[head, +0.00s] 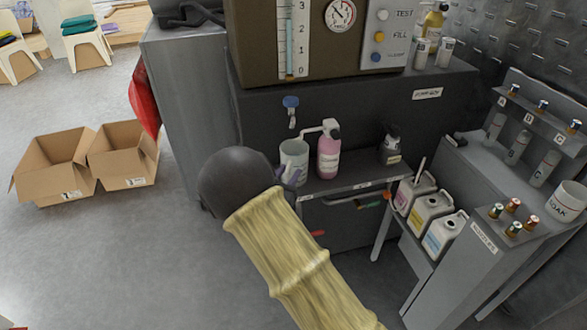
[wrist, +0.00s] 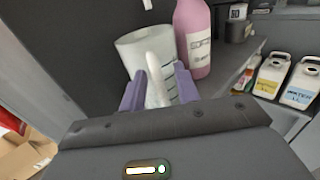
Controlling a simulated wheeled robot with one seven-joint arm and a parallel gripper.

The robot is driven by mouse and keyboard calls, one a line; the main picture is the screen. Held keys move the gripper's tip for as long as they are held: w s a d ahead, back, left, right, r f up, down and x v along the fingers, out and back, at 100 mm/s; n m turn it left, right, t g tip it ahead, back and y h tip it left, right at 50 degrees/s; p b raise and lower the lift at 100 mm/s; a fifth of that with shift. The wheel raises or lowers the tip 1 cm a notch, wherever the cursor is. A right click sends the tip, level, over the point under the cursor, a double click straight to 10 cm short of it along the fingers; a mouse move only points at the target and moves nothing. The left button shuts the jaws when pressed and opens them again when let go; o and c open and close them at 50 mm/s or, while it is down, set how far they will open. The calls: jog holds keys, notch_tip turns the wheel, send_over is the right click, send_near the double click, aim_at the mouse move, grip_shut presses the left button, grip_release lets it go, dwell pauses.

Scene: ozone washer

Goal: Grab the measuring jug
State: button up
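The measuring jug (head: 294,158) is a whitish cup with dark graduation marks, standing upright on the grey shelf below the tap. In the wrist view the jug (wrist: 143,50) is straight ahead, its pale handle (wrist: 156,80) pointing toward me. My gripper (wrist: 158,90) has two purple fingers, one on each side of the handle, with a gap visible on the right side. It looks open around the handle; firm contact is not visible. In the head view my gripper (head: 292,178) is mostly hidden behind my dark rounded wrist, with purple showing beside the jug.
A pink pump bottle (head: 328,155) stands close to the jug's right, and a dark jar (head: 391,148) farther right. A blue-handled tap (head: 291,109) hangs above the jug. Several white canisters (head: 430,215) sit lower right. Cardboard boxes (head: 58,170) lie on the floor at left.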

grip_shut()
jog(key=shift+r, duration=0.25)
jog(key=shift+r, duration=0.45)
jog(key=shift+s+r, duration=0.1)
jog(key=v, duration=1.7)
jog(key=shift+s+a+p, duration=0.3)
jog(key=shift+s+p, duration=0.05)
jog(key=shift+p, duration=0.1)
dwell(0.3)
